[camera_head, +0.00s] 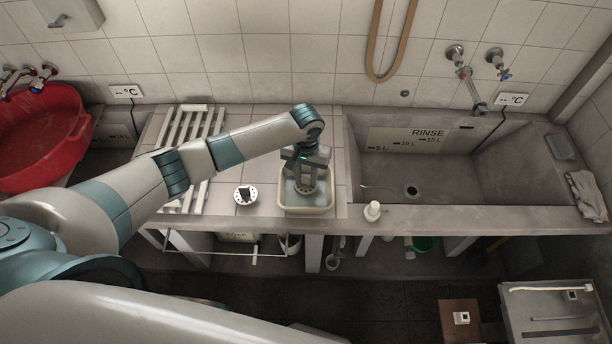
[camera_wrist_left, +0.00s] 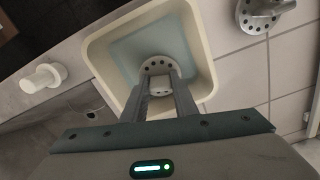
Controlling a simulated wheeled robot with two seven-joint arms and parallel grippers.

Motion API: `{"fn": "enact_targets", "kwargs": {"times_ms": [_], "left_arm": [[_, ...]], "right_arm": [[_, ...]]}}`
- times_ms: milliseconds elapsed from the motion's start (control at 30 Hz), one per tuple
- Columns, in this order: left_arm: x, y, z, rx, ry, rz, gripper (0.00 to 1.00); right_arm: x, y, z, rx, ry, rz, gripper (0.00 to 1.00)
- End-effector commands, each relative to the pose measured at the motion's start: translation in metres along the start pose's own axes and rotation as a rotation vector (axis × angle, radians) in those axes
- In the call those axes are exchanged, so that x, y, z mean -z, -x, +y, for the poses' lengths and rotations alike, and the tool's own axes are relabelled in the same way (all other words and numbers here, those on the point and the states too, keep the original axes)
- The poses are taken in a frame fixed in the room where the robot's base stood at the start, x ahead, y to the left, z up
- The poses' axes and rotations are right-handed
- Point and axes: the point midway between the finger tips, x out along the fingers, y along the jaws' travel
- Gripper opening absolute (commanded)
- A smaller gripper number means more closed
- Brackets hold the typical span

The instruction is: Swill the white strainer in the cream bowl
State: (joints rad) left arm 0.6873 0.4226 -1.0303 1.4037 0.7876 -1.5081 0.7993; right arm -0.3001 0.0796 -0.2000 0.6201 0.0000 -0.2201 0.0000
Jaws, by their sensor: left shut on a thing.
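The cream bowl (camera_head: 306,211) is a squarish tub on the tiled counter, left of the sink; it also shows in the left wrist view (camera_wrist_left: 203,42). It holds pale bluish water. The white strainer (camera_wrist_left: 158,66), a round piece with holes, is inside the bowl. My left gripper (camera_wrist_left: 160,88) reaches down over the bowl and is shut on the strainer; in the head view the gripper (camera_head: 305,182) partly covers it. How deep the strainer sits in the water is hard to tell. My right gripper is not in view.
A small white bottle (camera_head: 372,211) stands on the sink's front ledge. The concrete sink (camera_head: 440,185) is right, a slatted rack (camera_head: 190,135) left, and a red basin (camera_head: 40,130) far left.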

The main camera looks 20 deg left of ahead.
Motion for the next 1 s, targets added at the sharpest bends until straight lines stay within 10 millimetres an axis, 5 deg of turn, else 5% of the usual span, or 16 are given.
{"fn": "enact_targets", "kwargs": {"times_ms": [233, 500, 1000], "left_arm": [[-0.024, 0.005, 0.007, -0.001, -0.001, -0.002, 0.04], [-0.045, 0.000, 0.012, -0.001, 0.000, 0.001, 0.04], [-0.038, 0.000, 0.011, 0.000, 0.001, 0.002, 0.04]], "right_arm": [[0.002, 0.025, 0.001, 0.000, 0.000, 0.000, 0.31], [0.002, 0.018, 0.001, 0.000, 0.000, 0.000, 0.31], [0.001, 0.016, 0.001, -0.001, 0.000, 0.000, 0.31]]}}
